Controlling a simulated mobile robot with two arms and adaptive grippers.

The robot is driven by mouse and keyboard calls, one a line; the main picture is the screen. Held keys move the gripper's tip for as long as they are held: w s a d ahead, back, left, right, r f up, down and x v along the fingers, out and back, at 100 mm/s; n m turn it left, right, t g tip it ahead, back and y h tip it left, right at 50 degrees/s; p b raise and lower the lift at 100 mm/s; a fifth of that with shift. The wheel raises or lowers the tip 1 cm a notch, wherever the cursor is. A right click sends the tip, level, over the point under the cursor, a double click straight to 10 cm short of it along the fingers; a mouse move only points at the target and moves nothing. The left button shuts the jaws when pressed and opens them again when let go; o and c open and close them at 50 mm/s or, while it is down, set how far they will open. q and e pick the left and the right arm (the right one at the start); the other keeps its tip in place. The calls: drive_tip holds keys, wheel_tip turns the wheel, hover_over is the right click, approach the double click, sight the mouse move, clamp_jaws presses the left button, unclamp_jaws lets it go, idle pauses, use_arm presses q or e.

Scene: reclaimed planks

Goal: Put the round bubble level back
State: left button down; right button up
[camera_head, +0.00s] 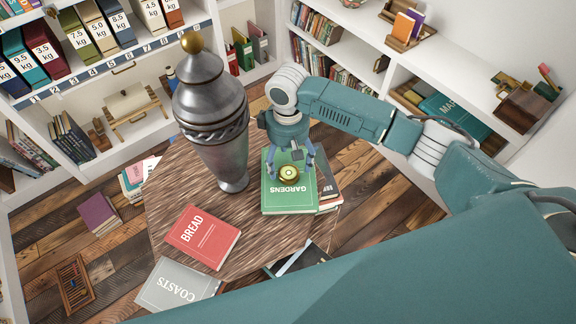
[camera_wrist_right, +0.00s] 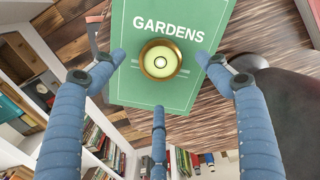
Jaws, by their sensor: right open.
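The round bubble level (camera_head: 289,174) has a brass rim and a pale yellow-green face. It lies on the green GARDENS book (camera_head: 275,203) on the round wooden table. In the right wrist view the level (camera_wrist_right: 161,60) sits on the book's cover (camera_wrist_right: 185,20), below the title. My right gripper (camera_head: 289,160) is above the book, with its blue fingers spread around the level. In the wrist view the fingers (camera_wrist_right: 160,75) are apart and I see a gap between them and the level. My left gripper is not in view.
A tall metal urn (camera_head: 212,120) stands on the table (camera_head: 175,185) just left of my right gripper. A red BREAD book (camera_head: 203,236) lies at the table's front. Other books are under and beside the green one. Shelves with binders and books line the walls.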

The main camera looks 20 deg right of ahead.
sight(288, 169)
wheel_tip(288, 169, up, 9)
drive_tip(key=b, duration=0.1)
drive_tip(key=shift+r, duration=0.2)
idle(0.5)
